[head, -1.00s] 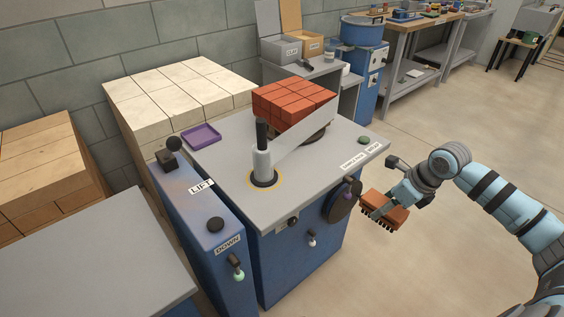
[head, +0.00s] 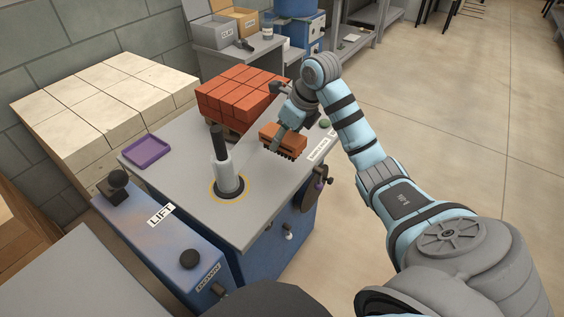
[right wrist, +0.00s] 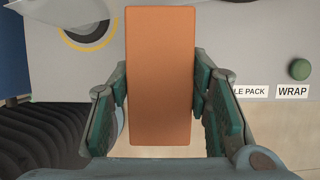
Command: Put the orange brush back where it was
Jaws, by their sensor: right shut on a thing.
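The orange brush (head: 284,139), a block with dark bristles underneath, is held in my right gripper (head: 291,126) over the right part of the grey machine top (head: 262,197). In the right wrist view the brush's flat orange back (right wrist: 160,75) fills the space between the two green-padded fingers. The fingers are shut on its sides. The bristles are hidden in that view, and I cannot tell how high the brush is above the top. My left gripper is not in view.
A post (head: 228,176) rises from a yellow ring. A purple tray (head: 147,151) sits at the left edge, beside pale blocks (head: 105,100). The top between tray and post is clear.

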